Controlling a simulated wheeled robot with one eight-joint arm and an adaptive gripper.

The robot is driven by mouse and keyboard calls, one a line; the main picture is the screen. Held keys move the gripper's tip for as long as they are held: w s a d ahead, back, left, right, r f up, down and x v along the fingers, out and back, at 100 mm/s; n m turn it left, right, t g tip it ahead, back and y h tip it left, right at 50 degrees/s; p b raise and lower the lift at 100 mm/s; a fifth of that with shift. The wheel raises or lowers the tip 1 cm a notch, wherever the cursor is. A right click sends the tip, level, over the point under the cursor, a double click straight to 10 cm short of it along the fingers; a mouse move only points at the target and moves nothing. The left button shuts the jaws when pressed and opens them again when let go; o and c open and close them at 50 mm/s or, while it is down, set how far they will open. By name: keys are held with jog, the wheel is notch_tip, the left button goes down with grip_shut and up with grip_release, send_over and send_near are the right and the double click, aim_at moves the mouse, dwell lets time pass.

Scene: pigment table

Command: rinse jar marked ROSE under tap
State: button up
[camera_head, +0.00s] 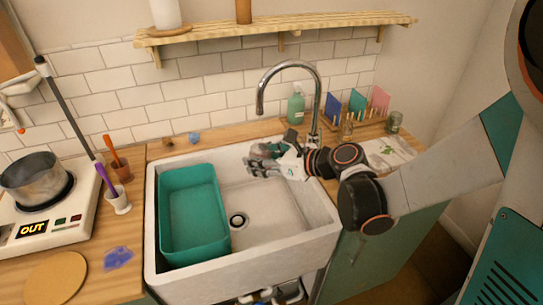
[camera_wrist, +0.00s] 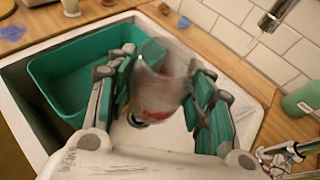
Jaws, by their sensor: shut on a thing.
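A clear glass jar with a blurred reddish marking, too unclear to read, is in my gripper (camera_wrist: 160,88). The jar (camera_wrist: 158,98) sits between the two fingers in the wrist view. In the head view my gripper (camera_head: 262,160) holds the jar (camera_head: 262,150) above the white sink (camera_head: 285,200), near its back edge. The curved metal tap (camera_head: 290,70) rises behind the sink, and its spout end is above the jar. The spout also shows at the top right of the wrist view (camera_wrist: 270,20). I see no water running.
A teal basin (camera_head: 190,215) fills the sink's left half; a drain (camera_head: 238,220) lies to its right. A green bottle (camera_head: 296,105), coloured cards in a rack (camera_head: 357,103) and small jars (camera_head: 394,122) stand behind. A hotplate with a pot (camera_head: 37,180) is at left.

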jog(key=w+f+b, duration=0.1)
jog(key=w+f, duration=0.1)
jog(key=w, duration=1.1)
jog(key=shift+w+a+f+b, duration=0.3)
jog(key=shift+a+f+b, duration=0.05)
jog(key=shift+a, duration=0.05)
jog(key=shift+d, duration=0.15)
dwell(0.6)
jog(key=shift+d, duration=0.5)
jog(key=shift+a, duration=0.15)
jog(key=shift+a, duration=0.5)
jog(key=shift+d, duration=0.1)
jog(key=shift+d+b, duration=0.3)
jog(key=shift+d, duration=0.25)
